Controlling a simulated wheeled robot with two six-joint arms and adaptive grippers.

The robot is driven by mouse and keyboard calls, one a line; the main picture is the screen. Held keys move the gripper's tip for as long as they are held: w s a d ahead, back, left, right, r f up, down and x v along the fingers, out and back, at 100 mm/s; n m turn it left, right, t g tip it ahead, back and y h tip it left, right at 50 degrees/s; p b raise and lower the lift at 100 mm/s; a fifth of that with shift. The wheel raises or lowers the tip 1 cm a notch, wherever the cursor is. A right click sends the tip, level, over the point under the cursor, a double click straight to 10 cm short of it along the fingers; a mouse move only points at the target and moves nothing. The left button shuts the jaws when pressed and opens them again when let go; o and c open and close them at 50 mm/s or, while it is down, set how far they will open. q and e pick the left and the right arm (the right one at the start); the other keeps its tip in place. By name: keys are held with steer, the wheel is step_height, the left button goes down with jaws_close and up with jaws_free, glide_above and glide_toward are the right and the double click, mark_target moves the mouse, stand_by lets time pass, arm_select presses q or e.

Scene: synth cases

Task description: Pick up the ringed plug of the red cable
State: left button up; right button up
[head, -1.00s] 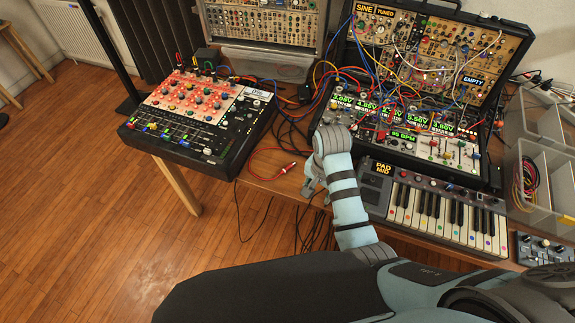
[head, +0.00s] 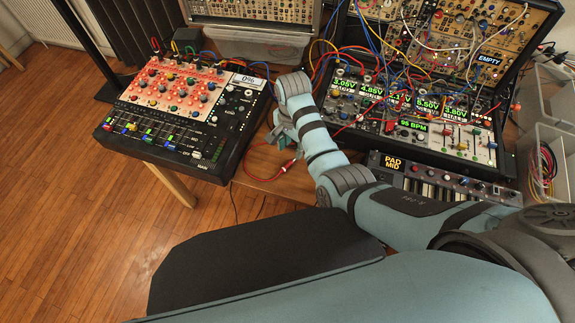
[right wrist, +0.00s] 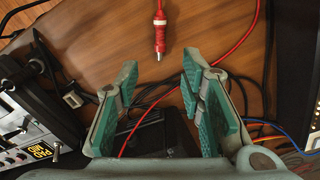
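The red cable's plug (right wrist: 160,28) lies on the wooden table with a pale ring around its red body and a metal tip. The red cable (right wrist: 239,42) curves away from it to the right. In the head view the plug (head: 287,166) lies near the table's front edge, just below my right gripper (head: 283,143). In the right wrist view my right gripper (right wrist: 160,68) is open and empty. The plug is beyond its fingertips, roughly in line with the gap and not between the fingers. My left gripper is not in view.
A mixer (head: 185,113) stands to the left of the plug. An open synth case (head: 410,115) and a keyboard (head: 440,182) are to the right. Dark cables (right wrist: 150,93) lie on the table under the gripper. Bare wood surrounds the plug.

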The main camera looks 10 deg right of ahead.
mark_target(292, 161)
steer(key=f, duration=0.3)
steer(key=f+b, duration=0.1)
steer(key=f, duration=0.2)
steer(key=shift+w+f+b, duration=0.2)
steer(key=shift+f+b, duration=0.05)
steer(key=shift+b, duration=0.05)
steer(key=shift+f, duration=0.35)
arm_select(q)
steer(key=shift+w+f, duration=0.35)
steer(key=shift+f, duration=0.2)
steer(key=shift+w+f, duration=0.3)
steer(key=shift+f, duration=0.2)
arm_select(e)
steer(key=shift+s+r, duration=0.15)
steer(key=shift+c, duration=1.2)
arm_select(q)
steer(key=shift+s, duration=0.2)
arm_select(e)
jaws_close()
